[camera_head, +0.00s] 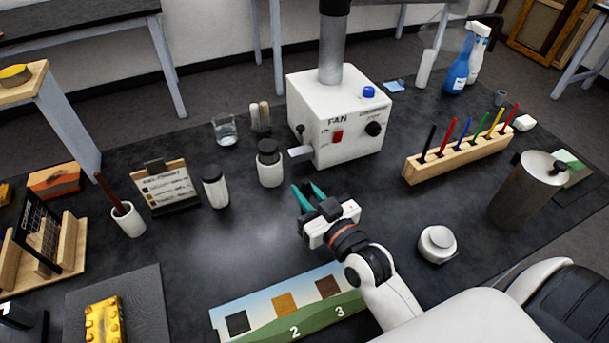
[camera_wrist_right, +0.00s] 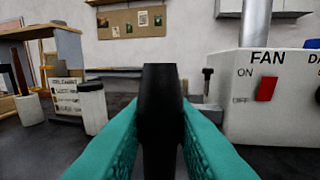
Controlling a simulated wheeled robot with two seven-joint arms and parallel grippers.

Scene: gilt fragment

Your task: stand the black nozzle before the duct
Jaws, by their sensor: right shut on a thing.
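My right gripper (camera_head: 309,196), with teal fingers, is over the dark bench in front of the white fan box (camera_head: 338,125). It is shut on the black nozzle (camera_wrist_right: 160,100), which stands roughly upright between the fingers in the wrist view. In the head view I cannot make the nozzle out clearly against the dark bench. The fan box has a short grey outlet (camera_head: 300,152) on its left side and a tall grey pipe (camera_head: 332,50) on top. In the wrist view the outlet (camera_wrist_right: 204,115) shows just right of the nozzle. My left gripper is not in view.
A dark-lidded jar (camera_head: 270,168) stands close behind the gripper, left of the outlet. Another jar (camera_head: 215,188) and a sign (camera_head: 167,188) stand further left. A pen rack (camera_head: 458,155), a steel canister (camera_head: 525,190) and a white round item (camera_head: 437,243) are right. A numbered board (camera_head: 262,318) lies in front.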

